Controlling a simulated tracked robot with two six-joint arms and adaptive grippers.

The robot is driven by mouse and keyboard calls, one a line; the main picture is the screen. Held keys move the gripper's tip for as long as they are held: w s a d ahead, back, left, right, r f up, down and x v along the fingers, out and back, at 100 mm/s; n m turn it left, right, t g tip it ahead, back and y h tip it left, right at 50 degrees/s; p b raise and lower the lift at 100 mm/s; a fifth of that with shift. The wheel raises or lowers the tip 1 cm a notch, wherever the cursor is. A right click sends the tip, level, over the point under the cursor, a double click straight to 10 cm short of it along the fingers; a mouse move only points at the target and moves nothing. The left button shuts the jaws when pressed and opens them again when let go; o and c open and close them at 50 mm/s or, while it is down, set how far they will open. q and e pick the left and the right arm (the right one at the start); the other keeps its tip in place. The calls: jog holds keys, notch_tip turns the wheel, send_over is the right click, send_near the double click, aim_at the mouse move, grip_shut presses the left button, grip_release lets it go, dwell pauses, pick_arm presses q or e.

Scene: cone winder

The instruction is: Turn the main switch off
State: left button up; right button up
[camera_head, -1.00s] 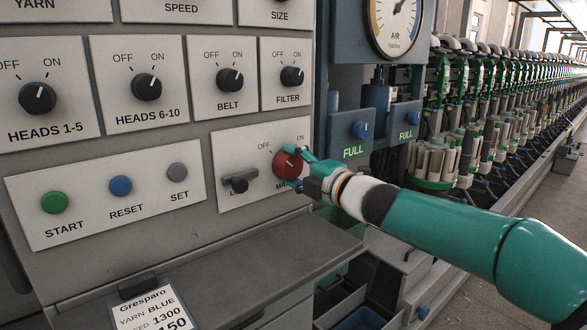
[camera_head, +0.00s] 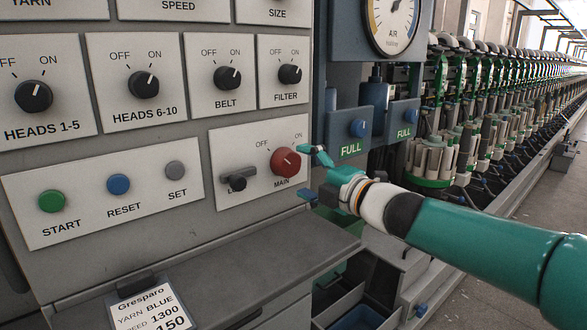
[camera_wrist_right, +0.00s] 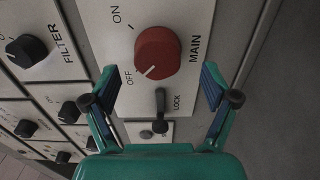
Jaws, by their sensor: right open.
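The main switch is a round red knob (camera_head: 285,161) on a pale plate marked OFF, ON and MAIN. It also shows in the right wrist view (camera_wrist_right: 157,48), where its white mark lies on the side by the word OFF. A small dark lock lever (camera_head: 238,182) sits beside the knob and shows below it in the right wrist view (camera_wrist_right: 160,108). My right gripper (camera_head: 310,172) is open and empty, just right of the knob and apart from it. In the right wrist view its fingers (camera_wrist_right: 158,76) stand either side of the knob. My left gripper is not in view.
Black knobs, including the filter knob (camera_head: 290,74), sit above the main plate. Green, blue and grey buttons (camera_head: 118,184) are to the left. A grey shelf (camera_head: 250,250) juts out below. Blue-knobbed units (camera_head: 358,128) stand to the right of my gripper.

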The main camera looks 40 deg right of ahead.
jog(key=s, duration=0.7)
jog(key=shift+s+d, duration=0.25)
jog(key=shift+d, duration=0.05)
jog(key=shift+f, duration=0.1)
